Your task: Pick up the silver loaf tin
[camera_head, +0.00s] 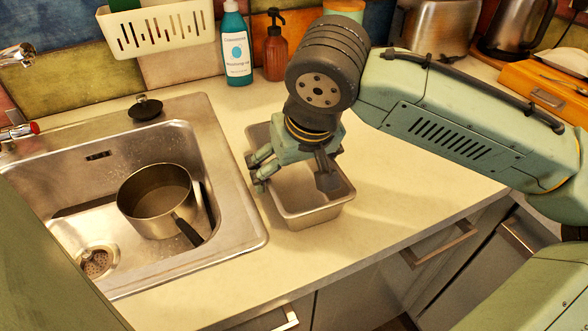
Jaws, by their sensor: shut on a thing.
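The silver loaf tin (320,214) is on the pale counter just right of the sink, its long side running away from me. My gripper (291,184) reaches down over it from above and is shut on it. One finger shows at the tin's left rim and the other shows over the tin's right part. My gripper and wrist hide much of the tin's far half. The tin looks upright and close to the counter; I cannot tell whether it touches.
The sink (225,190) on the left holds a saucepan (150,212). A blue bottle (236,50) and a brown pump bottle (275,55) stand behind. A kettle (511,28), a toaster (440,25) and a wooden box (540,88) are at right. Counter right of the tin is clear.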

